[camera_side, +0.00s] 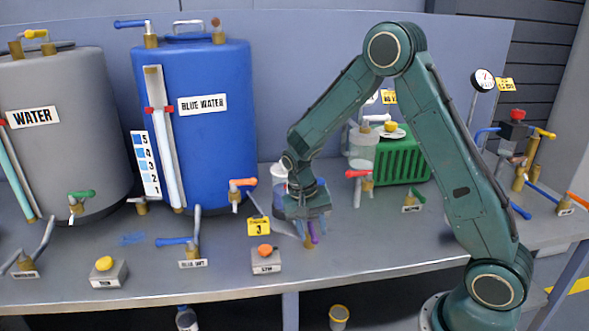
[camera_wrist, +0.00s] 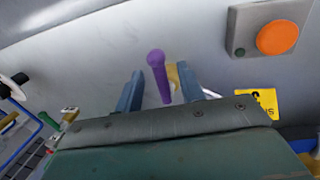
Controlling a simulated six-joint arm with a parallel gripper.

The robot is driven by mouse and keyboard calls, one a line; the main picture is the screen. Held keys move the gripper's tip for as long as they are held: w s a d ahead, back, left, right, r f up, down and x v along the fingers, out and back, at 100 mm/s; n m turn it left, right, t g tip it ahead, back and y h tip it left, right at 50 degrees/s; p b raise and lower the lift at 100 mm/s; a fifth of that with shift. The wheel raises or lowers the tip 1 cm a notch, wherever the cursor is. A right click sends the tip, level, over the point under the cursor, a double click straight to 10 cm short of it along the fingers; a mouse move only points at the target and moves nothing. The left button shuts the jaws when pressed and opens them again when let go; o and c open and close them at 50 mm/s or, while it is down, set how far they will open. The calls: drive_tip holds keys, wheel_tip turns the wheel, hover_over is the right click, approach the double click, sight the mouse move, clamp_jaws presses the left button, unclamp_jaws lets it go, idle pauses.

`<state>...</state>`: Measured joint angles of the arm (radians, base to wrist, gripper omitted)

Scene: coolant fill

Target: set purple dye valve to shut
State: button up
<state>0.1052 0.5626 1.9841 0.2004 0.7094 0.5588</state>
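The purple dye valve handle (camera_wrist: 158,75) stands up between the two blue fingers of my gripper (camera_wrist: 159,88) in the wrist view. In the side view the purple handle (camera_side: 313,232) shows just below my gripper (camera_side: 307,226), on a brass valve body (camera_side: 308,242). The fingers are apart, one on each side of the handle, with a visible gap on the left; contact on the right is unclear. The valve's label and lower part are mostly hidden by my gripper.
A box with an orange button (camera_side: 265,250) and a yellow tag (camera_side: 258,227) sit left of my gripper. The blue water tank (camera_side: 215,130) stands behind to the left. A red-handled valve (camera_side: 358,174) and green crate (camera_side: 405,160) are to the right.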

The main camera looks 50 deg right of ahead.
clamp_jaws()
